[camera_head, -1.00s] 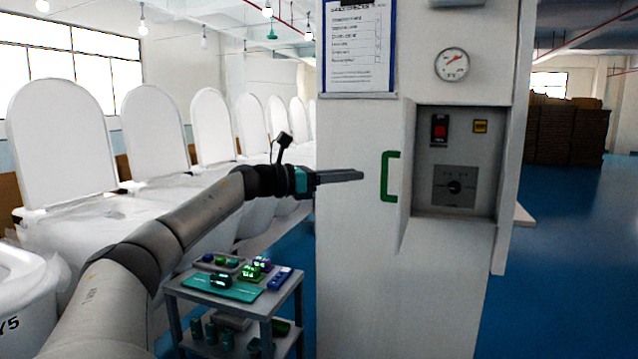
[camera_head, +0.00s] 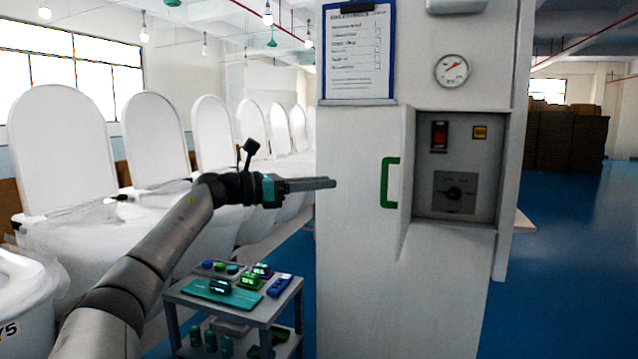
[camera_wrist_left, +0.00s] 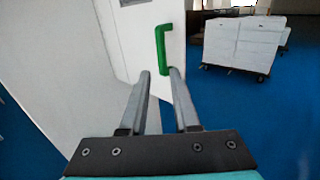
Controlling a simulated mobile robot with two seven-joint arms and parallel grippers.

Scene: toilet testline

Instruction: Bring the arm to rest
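My left arm comes in from the left in the head view. Its gripper (camera_head: 330,183) points right, in front of the white cabinet (camera_head: 350,270), to the left of the green door handle (camera_head: 390,182) and apart from it. In the left wrist view the two fingers (camera_wrist_left: 161,85) stand apart with nothing between them. The green handle (camera_wrist_left: 161,50) shows just beyond the fingertips there. The cabinet door (camera_head: 405,165) with the handle stands partly open, beside a recess with a control panel (camera_head: 457,165). My right gripper is not in view.
A small grey cart (camera_head: 235,312) with several small devices stands below the arm. White toilets (camera_head: 155,205) line the left. A clipboard (camera_head: 357,50) and a gauge (camera_head: 452,69) are on the cabinet. A trolley with white boxes (camera_wrist_left: 240,42) stands at the upper right of the wrist view.

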